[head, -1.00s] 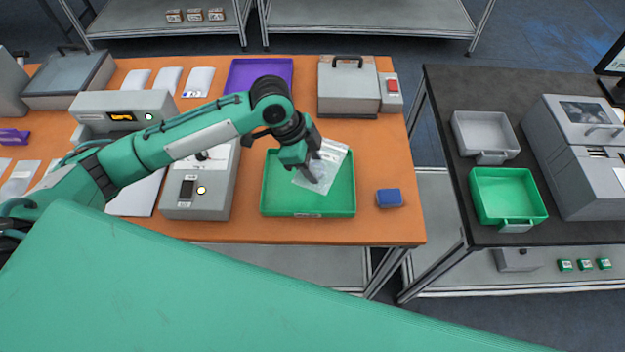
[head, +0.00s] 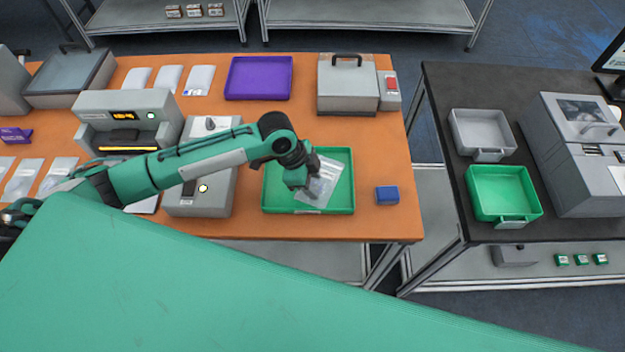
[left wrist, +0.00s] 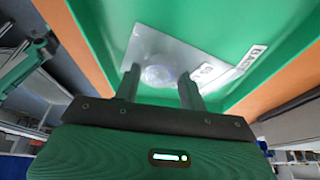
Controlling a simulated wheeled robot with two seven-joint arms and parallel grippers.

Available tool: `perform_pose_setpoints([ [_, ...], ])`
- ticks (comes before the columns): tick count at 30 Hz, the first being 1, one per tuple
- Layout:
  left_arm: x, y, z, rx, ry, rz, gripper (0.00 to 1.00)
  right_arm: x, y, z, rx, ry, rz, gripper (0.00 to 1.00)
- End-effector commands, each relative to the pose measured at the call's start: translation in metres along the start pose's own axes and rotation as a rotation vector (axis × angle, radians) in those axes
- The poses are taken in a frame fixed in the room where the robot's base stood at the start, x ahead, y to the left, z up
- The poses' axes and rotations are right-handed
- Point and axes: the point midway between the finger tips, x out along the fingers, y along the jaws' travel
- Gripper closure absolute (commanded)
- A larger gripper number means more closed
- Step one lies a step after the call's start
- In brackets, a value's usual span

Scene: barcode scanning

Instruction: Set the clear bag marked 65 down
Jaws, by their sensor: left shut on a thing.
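The clear bag marked 65 (head: 326,177) is over the green tray (head: 343,205) on the orange table in the head view. In the left wrist view the bag (left wrist: 165,58) shows a round item inside and a white label with the number near its edge. My left gripper (head: 311,191) is shut on the bag, low over the tray. In the left wrist view its two fingers (left wrist: 160,85) reach to the bag's near edge. Whether the bag touches the tray floor I cannot tell. My right gripper is not in view.
A blue block (head: 387,196) lies right of the tray. A purple tray (head: 258,79) and a grey case (head: 347,88) stand behind it. A grey device (head: 205,195) stands to its left. Several clear bags (head: 24,178) lie at the far left.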

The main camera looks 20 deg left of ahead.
Motion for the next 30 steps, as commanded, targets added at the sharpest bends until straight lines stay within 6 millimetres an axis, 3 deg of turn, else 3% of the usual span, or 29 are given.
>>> perform_pose_setpoints([
  [1,0.001,0.0,0.0,0.0,0.0,0.001,0.53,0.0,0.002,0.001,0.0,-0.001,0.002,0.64],
  [3,0.001,0.0,0.0,0.0,0.0,0.001,0.39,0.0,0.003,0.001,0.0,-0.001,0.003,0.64],
  [4,0.001,0.0,0.0,0.0,0.0,0.001,0.37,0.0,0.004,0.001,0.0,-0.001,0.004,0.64],
  [16,-0.009,-0.001,0.0,0.0,-0.001,-0.001,0.37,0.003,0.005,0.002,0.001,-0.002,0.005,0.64],
  [30,-0.101,-0.001,0.0,0.001,0.0,-0.002,0.37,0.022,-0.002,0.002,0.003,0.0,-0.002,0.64],
])
